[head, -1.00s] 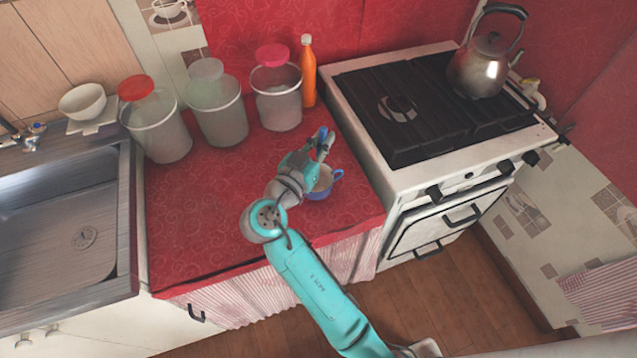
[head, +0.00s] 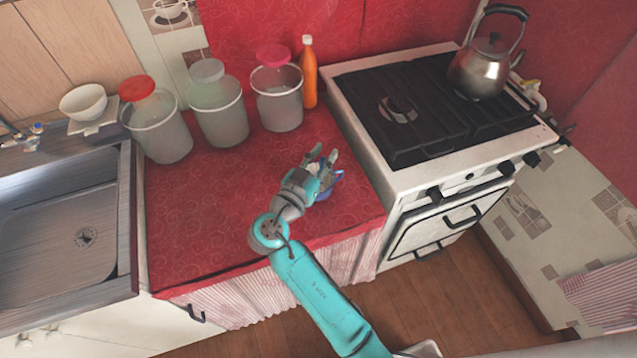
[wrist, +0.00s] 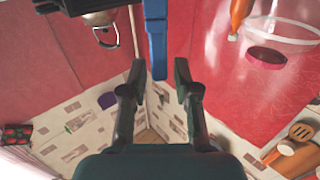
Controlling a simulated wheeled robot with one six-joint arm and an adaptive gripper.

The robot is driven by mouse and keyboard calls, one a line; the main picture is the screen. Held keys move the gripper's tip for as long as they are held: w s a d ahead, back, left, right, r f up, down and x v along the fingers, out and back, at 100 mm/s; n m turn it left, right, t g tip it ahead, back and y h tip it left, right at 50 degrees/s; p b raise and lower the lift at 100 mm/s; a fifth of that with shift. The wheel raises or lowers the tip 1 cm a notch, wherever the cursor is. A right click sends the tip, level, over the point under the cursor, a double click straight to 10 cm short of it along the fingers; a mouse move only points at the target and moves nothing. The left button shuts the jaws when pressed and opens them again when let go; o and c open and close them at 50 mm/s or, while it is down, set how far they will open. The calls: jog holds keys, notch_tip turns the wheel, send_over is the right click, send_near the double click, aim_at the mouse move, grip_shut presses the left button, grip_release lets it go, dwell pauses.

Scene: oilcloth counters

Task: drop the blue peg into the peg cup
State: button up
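My gripper (head: 322,158) is above the blue peg cup (head: 338,177) on the red counter and covers most of it. In the wrist view my gripper (wrist: 161,72) has its fingers spread, with a clear gap between the tips. The blue peg (wrist: 157,35) shows there as a long bar running from the top edge toward the fingertips. It lies close to the left fingertip, with a gap to the right one. Its far end is out of frame. I cannot tell whether that end is inside the cup.
Three containers, with red (head: 136,88), grey (head: 207,70) and pink (head: 273,54) lids showing, and an orange bottle (head: 308,72) stand behind. A stove (head: 420,105) with a kettle (head: 482,68) is right, a sink (head: 60,240) left. The counter's front left is clear.

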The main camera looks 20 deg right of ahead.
dwell(0.3)
jog(key=v, duration=1.2)
